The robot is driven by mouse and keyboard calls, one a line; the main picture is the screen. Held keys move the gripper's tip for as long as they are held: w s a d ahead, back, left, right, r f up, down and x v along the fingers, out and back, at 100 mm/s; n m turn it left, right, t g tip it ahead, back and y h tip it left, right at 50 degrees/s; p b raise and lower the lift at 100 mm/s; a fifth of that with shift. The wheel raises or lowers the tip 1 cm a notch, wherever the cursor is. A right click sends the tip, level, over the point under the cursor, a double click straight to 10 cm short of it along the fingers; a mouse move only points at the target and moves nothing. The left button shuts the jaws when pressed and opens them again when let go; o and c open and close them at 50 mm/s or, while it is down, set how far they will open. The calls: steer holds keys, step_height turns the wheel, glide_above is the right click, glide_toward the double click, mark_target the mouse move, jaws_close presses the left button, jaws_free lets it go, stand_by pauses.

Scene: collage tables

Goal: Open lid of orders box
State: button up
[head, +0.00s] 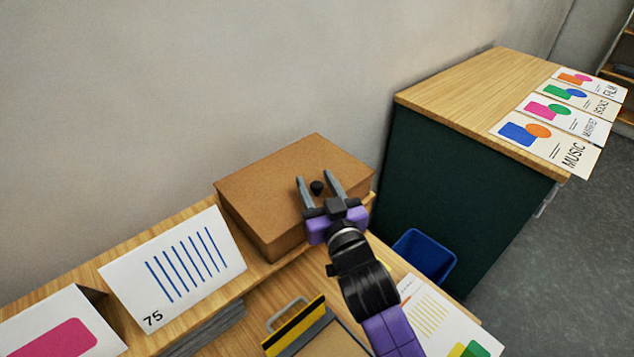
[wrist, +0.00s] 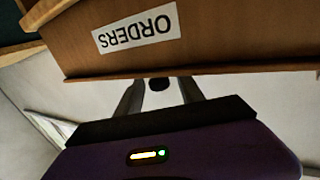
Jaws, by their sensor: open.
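The orders box (head: 255,215) is a brown box standing on the wooden shelf against the wall, with its flat lid (head: 270,178) down. A small black knob (head: 317,187) is on the lid. In the wrist view the box front (wrist: 225,45) appears upside down, with a white ORDERS label (wrist: 137,30). My gripper (head: 317,174) is over the lid, open, its two grey fingers on either side of the knob. The knob also shows between the fingers in the wrist view (wrist: 160,84). I cannot tell whether a finger touches it.
A white card marked 75 (head: 175,268) stands left of the box, with a pink-marked card (head: 60,325) beyond it. A yellow-and-black clipboard-like item (head: 297,325) lies below. A green cabinet (head: 455,170) with several cards on top and a blue bin (head: 425,255) are at right.

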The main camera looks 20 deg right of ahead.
steer(key=shift+c, duration=0.3)
jaws_close()
stand_by(1.1)
